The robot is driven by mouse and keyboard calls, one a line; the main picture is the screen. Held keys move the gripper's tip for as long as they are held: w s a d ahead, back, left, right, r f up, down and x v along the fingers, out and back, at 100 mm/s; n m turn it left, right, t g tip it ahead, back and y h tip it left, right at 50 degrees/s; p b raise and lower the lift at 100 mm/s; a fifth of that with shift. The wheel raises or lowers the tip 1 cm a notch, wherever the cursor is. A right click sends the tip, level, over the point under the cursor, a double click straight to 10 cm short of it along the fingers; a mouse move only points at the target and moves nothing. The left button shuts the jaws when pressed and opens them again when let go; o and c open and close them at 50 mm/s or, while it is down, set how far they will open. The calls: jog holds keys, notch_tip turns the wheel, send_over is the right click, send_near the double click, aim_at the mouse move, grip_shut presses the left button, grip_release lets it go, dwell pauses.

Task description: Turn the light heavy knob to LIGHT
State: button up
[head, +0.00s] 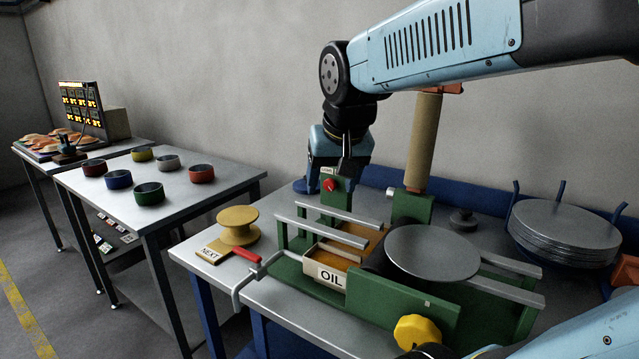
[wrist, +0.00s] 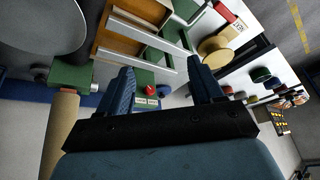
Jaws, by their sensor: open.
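The red knob (head: 330,184) sits on the front of a green post at the back left of the green machine. A small pale label (head: 327,170) is above it, its text too small to read surely. In the wrist view the red knob (wrist: 150,88) lies between my two fingers, nearer the left one, with two small labels (wrist: 147,101) beside it. My gripper (wrist: 162,78) is open and empty, its fingers wide apart. In the head view my gripper (head: 345,165) hangs close above the post; its fingertips are partly hidden. I see no contact with the knob.
The green machine has metal rails, an OIL tray (head: 332,277), a round plate (head: 433,252) and a red-handled crank (head: 247,255). A tan roller (head: 423,140) rises right of the knob. Stacked discs (head: 565,235) are far right.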

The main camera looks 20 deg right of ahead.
jog(key=w+d+r+m+g+h, duration=0.1)
jog(key=w+d+m, duration=0.3)
jog(key=w, duration=0.8)
jog(key=m+g+h, duration=0.1)
jog(key=m+h, duration=0.1)
jog(key=m, duration=0.3)
send_near(328, 181)
jog(key=shift+g, duration=0.3)
jog(key=x, duration=1)
jog(key=shift+w+d+f, duration=0.1)
jog(key=shift+w+f, duration=0.1)
jog(key=shift+w, duration=0.1)
